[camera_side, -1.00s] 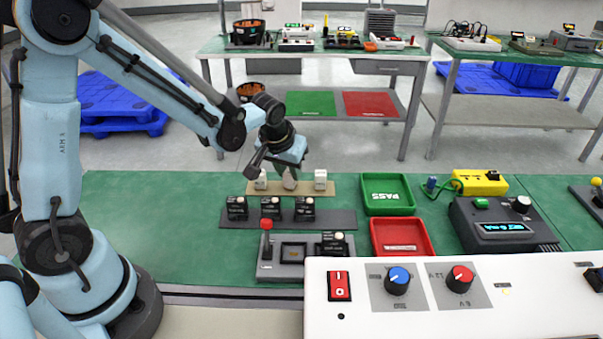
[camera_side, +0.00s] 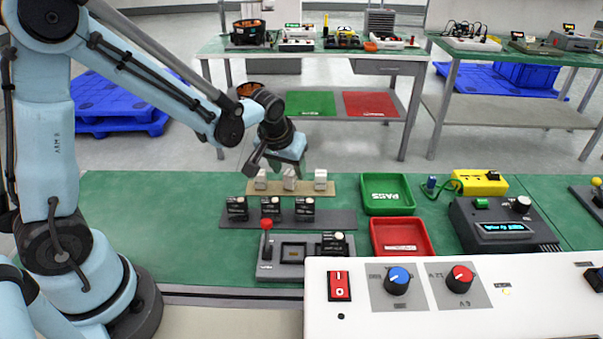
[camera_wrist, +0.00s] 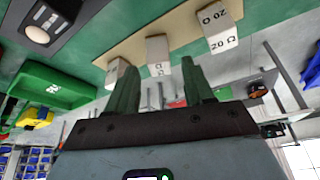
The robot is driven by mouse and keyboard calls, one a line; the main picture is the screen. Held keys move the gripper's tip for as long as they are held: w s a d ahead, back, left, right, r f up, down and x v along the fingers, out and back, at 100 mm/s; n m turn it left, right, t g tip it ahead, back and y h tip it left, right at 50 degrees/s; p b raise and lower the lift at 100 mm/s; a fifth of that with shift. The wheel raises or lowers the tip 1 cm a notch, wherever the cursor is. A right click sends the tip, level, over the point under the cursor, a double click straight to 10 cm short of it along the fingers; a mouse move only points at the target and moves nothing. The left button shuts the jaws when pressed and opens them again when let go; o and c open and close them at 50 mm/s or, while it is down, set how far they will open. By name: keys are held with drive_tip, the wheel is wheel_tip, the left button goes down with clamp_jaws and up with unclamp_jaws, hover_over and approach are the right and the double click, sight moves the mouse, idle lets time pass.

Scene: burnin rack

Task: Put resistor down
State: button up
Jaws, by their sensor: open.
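Three white block resistors stand in a row on a tan strip: left (camera_side: 261,179), middle (camera_side: 289,179) and right (camera_side: 320,180). In the wrist view the right-hand block (camera_wrist: 219,32) reads 20 Ω. The middle block (camera_wrist: 157,55) also carries an ohm mark, too small to read surely. A third block (camera_wrist: 116,72) is partly covered by a finger. My gripper (camera_side: 278,166) is open and empty just above and behind the middle resistor. In the wrist view its green fingers (camera_wrist: 160,75) are spread to either side of the middle block, apart from it.
Several black modules stand on a dark strip (camera_side: 345,219) in front of the tan strip (camera_side: 342,188). A fixture (camera_side: 272,272) with a red-knobbed lever stands nearer. A green PASS tray (camera_side: 388,209) and a red tray (camera_side: 402,252) are to the right. The green mat's left part (camera_side: 150,215) is clear.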

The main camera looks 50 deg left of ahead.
drive_tip(key=v, duration=1.1)
drive_tip(key=s+d+m+t+h, duration=0.1)
drive_tip(key=s+d+m+t, duration=0.1)
drive_tip(key=s, duration=0.7)
drive_tip(key=shift+s+f+m+t+h, duration=0.2)
drive_tip(key=shift+m+t+h, duration=0.25)
drive_tip(key=shift+m, duration=0.85)
drive_tip(key=shift+d, duration=0.1)
idle(0.7)
drive_tip(key=shift+o, duration=0.5)
